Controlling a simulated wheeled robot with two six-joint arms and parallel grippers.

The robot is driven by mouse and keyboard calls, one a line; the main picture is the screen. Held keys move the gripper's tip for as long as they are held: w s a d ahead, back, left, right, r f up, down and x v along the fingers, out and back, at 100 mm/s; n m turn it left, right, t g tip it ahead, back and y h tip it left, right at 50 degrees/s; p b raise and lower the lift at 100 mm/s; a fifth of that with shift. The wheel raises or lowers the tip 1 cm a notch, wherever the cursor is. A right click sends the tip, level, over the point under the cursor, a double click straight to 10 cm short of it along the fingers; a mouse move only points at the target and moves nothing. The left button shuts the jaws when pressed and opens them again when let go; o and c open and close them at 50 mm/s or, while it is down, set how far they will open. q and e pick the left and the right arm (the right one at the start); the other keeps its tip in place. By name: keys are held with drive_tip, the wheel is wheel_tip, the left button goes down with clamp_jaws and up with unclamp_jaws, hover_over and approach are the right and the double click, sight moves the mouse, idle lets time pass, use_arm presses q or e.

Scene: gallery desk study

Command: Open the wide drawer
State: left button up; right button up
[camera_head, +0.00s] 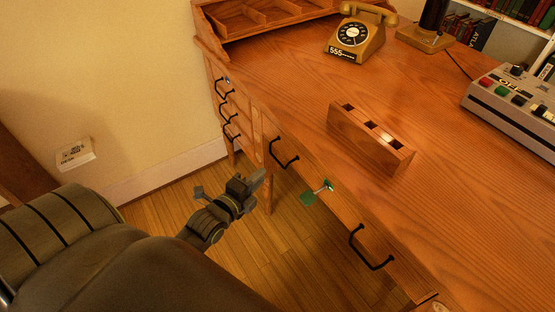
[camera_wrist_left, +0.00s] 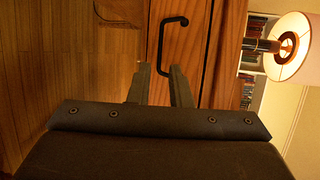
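The wide drawer (camera_head: 341,211) is in the wooden desk's front and looks closed. It has two black handles, a left one (camera_head: 284,155) and a right one (camera_head: 368,250). A key with a green tag (camera_head: 314,194) sits in its lock between them. My left gripper (camera_head: 260,176) is just in front of and below the left handle, apart from it. My right gripper is not in view.
Small drawers (camera_head: 228,108) with black handles are at the desk's left. A wooden slotted holder (camera_head: 370,138), a rotary phone (camera_head: 356,36) and a grey device with buttons (camera_head: 512,105) stand on top. The floor (camera_head: 290,250) before the desk is clear.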

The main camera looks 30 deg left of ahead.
sight(277, 160)
use_arm(q)
drive_tip(key=w, duration=0.3)
drive_tip(key=w+f, duration=0.1)
drive_tip(key=w, duration=0.5)
drive_tip(key=shift+w+f, duration=0.35)
drive_tip(key=shift+f, duration=0.05)
clamp_jaws()
